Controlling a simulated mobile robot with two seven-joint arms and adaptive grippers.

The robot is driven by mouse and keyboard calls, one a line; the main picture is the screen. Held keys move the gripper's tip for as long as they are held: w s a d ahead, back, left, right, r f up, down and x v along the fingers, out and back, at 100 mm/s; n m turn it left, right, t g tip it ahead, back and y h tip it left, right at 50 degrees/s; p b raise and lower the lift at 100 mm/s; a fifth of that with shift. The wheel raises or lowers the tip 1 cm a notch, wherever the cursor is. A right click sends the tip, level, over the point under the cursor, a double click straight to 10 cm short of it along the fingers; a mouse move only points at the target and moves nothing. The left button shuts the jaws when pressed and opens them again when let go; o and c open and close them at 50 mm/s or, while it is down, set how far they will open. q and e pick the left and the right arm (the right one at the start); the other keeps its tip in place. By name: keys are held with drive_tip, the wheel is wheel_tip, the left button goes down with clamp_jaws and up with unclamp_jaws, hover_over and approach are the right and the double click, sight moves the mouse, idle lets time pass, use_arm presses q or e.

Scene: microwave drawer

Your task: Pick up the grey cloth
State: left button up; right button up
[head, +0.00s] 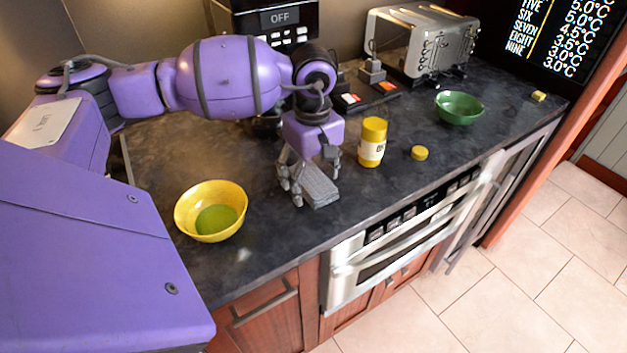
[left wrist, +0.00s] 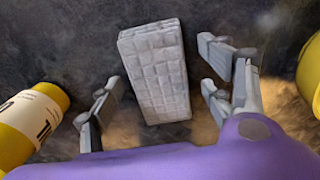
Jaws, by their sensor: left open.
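The grey cloth (head: 320,187) is a folded, quilted rectangle lying on the dark countertop near its front edge. In the left wrist view the cloth (left wrist: 157,72) lies between the spread fingers, with dark counter showing on both sides of it. My left gripper (head: 312,182) is open, pointing down over the cloth, with its fingers on either side. It also shows open in the left wrist view (left wrist: 160,95). Whether any finger touches the cloth is unclear. My right gripper is not seen.
A yellow bowl (head: 211,184) with green inside stands left of the cloth. A yellow jar (head: 372,142) and a yellow lid (head: 419,153) are to the right. A green bowl (head: 459,108) and a toaster (head: 422,45) are farther back. An oven (head: 400,246) is below the counter edge.

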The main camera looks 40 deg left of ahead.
sight(313, 179)
use_arm(q)
drive_tip(key=shift+c, duration=0.3)
drive_tip(key=c, duration=1.1)
drive_tip(key=shift+r, duration=0.1)
